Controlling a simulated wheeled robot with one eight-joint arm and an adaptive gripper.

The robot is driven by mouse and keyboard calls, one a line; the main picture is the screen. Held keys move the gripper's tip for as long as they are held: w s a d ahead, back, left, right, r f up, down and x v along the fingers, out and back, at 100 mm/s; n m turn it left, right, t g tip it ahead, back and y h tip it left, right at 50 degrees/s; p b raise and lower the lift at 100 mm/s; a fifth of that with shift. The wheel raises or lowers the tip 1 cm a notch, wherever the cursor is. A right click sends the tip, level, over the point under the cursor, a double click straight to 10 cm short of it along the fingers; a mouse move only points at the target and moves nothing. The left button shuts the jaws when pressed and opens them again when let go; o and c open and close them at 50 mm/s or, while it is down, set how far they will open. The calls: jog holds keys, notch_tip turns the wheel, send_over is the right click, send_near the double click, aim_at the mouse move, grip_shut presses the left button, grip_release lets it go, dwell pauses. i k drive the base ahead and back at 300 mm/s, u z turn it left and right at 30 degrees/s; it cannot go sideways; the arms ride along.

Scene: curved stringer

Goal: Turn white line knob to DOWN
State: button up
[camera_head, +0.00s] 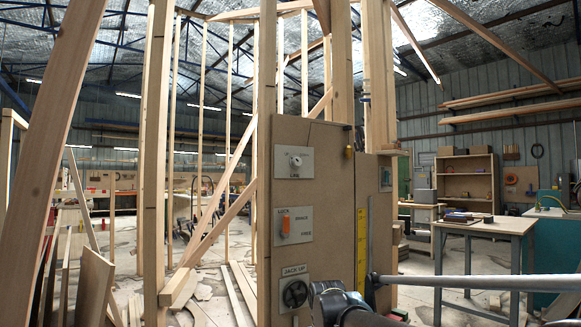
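The white line knob (296,161) is a small round knob on a light plate marked LINE. The plate is high on the left part of a brown upright panel (335,200). The words beside the knob are too small to read, so I cannot tell its setting. A dark jointed part of my arm shows at the bottom middle, in front of the panel's lower edge and well below the knob. I cannot make out my gripper's fingers (328,297) clearly there. Nothing touches the knob.
A grey bar (470,282) runs across the lower right. Timber posts (155,150) stand left. A workbench (480,226) stands right.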

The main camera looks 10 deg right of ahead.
aim_at(295, 162)
jog(key=z, duration=0.75)
jog(key=k, duration=0.85)
jog(key=u, duration=0.55)
